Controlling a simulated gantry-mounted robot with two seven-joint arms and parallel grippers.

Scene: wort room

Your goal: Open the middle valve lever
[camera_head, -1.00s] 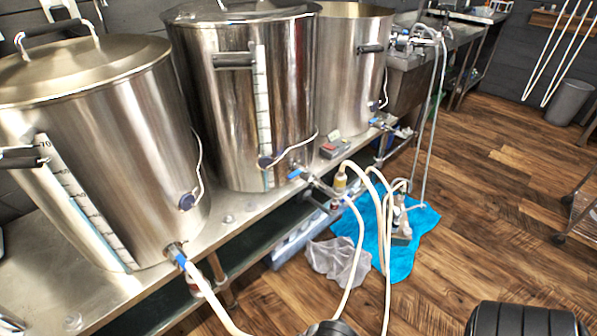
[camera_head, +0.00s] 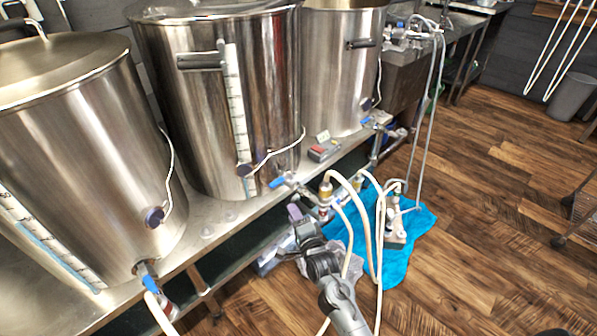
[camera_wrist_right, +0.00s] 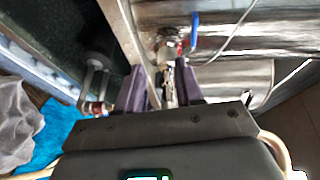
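The middle valve lever (camera_head: 280,181) is blue and sits at the foot of the middle steel kettle (camera_head: 225,110). It also shows in the right wrist view, where the blue lever (camera_wrist_right: 194,32) stands beyond the fingers, right of their gap. My right gripper (camera_head: 297,212) is just below and right of the lever in the head view. In the right wrist view its two purple fingers (camera_wrist_right: 163,85) are apart, with the valve's metal fitting (camera_wrist_right: 168,48) ahead of the gap. The fingers look clear of the lever. My left gripper is not in view.
Blue levers also sit on the left kettle (camera_head: 75,150) and right kettle (camera_head: 340,80). Pale hoses (camera_head: 350,190) hang right of my right gripper. A pump (camera_head: 394,225) stands on a blue cloth (camera_head: 415,235). A red-and-grey box (camera_head: 323,151) lies on the steel bench.

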